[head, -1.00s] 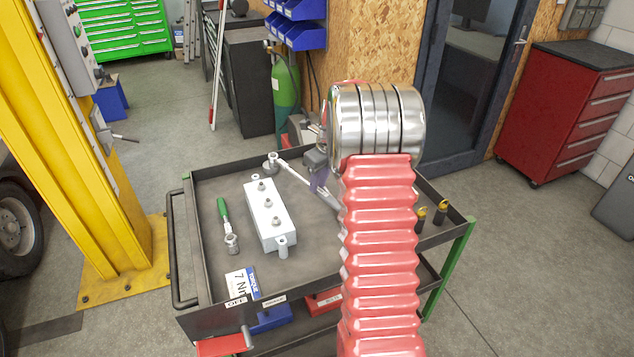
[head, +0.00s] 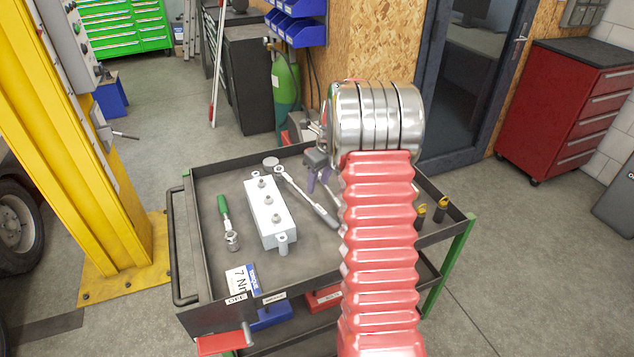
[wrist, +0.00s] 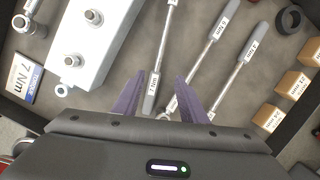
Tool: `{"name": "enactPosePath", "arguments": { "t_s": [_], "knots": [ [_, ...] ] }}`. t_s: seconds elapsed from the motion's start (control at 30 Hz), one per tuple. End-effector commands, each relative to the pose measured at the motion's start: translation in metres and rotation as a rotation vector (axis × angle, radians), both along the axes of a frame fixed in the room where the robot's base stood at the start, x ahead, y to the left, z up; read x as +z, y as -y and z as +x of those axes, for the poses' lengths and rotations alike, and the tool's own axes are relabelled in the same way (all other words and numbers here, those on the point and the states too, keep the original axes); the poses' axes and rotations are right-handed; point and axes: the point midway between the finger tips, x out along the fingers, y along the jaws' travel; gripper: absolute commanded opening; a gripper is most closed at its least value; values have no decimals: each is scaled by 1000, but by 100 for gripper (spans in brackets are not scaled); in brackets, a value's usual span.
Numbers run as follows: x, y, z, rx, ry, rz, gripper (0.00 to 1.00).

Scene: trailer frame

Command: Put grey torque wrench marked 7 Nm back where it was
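The grey torque wrench (head: 318,207) lies at a slant on the dark trolley tray, right of the pale block. In the wrist view its handle (wrist: 152,92), with a label that seems to read 7 Nm, is between my purple fingers, nearer the left one. My gripper (wrist: 158,98) is open, with a gap on both sides of the handle. In the head view my gripper (head: 319,181) is partly hidden by my own arm.
The pale block (head: 267,212) with studs stands mid-tray. A green-handled tool (head: 226,218) lies left of it. A 7 Nm card (head: 241,281) is at the front left corner. Several small labelled boxes (wrist: 293,84) and a black ring (wrist: 290,19) are on the right. The tray has raised edges.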

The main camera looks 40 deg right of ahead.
Motion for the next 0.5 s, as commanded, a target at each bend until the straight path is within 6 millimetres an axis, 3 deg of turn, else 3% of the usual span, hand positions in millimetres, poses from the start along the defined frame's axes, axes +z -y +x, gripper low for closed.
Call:
{"name": "enactPosePath", "arguments": {
  "t_s": [0.27, 0.5],
  "knots": [
    [15, 0, 0, 0, 2, -2, 39],
    [52, 2, -9, -2, 3, -2, 39]
  ]
}}
